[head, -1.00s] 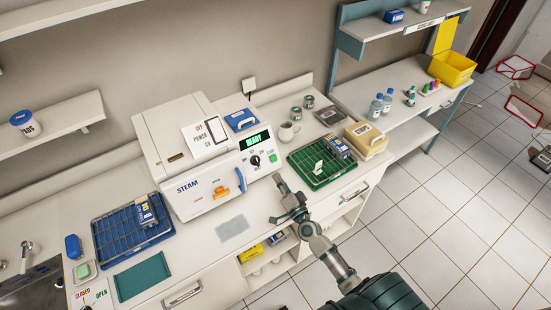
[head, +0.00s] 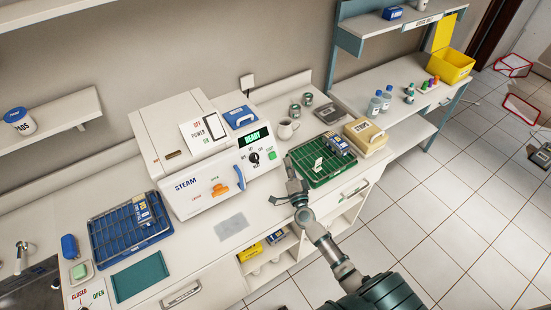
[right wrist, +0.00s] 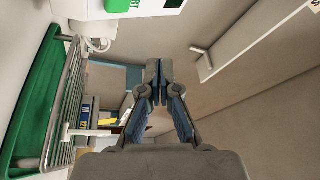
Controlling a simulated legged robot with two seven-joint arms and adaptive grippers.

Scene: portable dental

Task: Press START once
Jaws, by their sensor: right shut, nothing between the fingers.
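The white steam sterilizer (head: 205,185) stands on the counter, its display (head: 254,137) reading READY. On its front panel are a black knob (head: 254,157) and a green button (head: 272,155); the small print beside the button is too small to read. My right gripper (head: 289,163) is shut and empty, its tips just right of the green button in the head view, apart from it as far as I can tell. In the right wrist view the shut fingers (right wrist: 158,82) show in the middle, and a green button (right wrist: 117,5) is at the top edge. My left gripper is not in view.
A green tray with a wire rack (head: 320,168) lies close right of my right gripper. A white mug (head: 287,129) stands behind it. A blue tray with a rack (head: 128,230) is left of the sterilizer. An orange-and-blue door handle (head: 220,189) projects from its front.

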